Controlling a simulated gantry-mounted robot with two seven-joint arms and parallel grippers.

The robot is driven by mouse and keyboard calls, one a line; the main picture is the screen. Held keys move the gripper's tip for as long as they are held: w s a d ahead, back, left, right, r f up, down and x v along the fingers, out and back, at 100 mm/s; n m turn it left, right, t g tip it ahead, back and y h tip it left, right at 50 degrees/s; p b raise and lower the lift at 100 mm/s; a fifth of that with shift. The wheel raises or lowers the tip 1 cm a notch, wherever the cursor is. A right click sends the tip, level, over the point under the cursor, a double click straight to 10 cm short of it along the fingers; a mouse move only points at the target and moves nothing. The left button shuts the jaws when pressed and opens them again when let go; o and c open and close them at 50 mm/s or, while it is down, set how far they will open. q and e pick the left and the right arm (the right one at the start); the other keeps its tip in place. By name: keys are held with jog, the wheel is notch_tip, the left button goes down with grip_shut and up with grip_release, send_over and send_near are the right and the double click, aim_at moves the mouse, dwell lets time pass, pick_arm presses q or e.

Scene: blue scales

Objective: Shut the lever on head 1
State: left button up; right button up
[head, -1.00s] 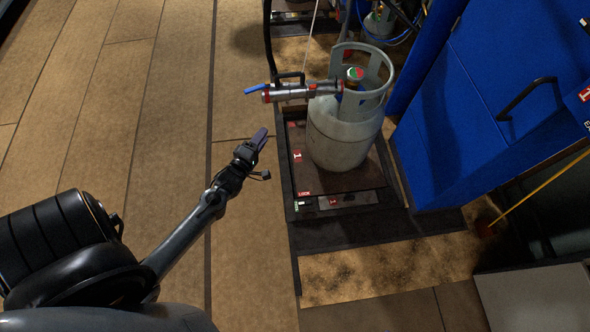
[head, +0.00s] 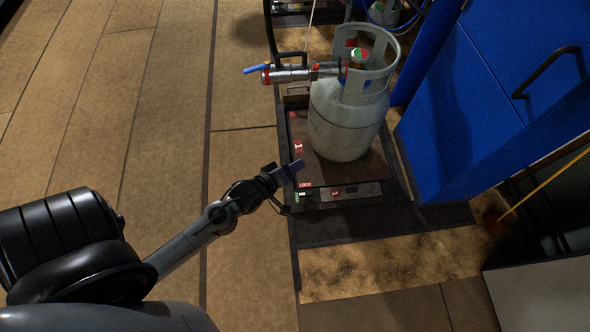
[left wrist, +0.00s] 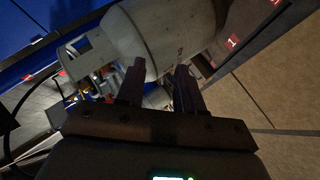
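The filling head (head: 290,75) is a silver and red fitting joined to the valve of a grey gas cylinder (head: 343,125). Its lever (head: 255,69) has a blue handle and sticks out to the left. The cylinder stands upright on a scale (head: 340,190) marked 1. My left gripper (head: 290,170) is at the scale's near left corner, in front of and below the lever, apart from it. In the left wrist view its two fingers (left wrist: 162,82) are spread with nothing held, and the cylinder (left wrist: 165,35) shows beyond them. My right gripper is not in view.
A blue cabinet (head: 480,110) with a dark handle stands right of the scale. A hose and a thin cord hang behind the filling head. A small panel with a LOCK label (head: 305,184) is on the scale's front edge. The wooden floor (head: 160,130) to the left is clear.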

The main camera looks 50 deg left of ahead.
pick_arm(q)
jog(key=shift+s+d+f+m+g, duration=0.1)
jog(key=shift+s+d+m+g, duration=0.15)
jog(key=shift+d, duration=0.25)
jog(key=shift+s+d+m+g, duration=0.15)
jog(key=shift+s+d+m, duration=0.05)
jog(key=shift+d+m, duration=0.2)
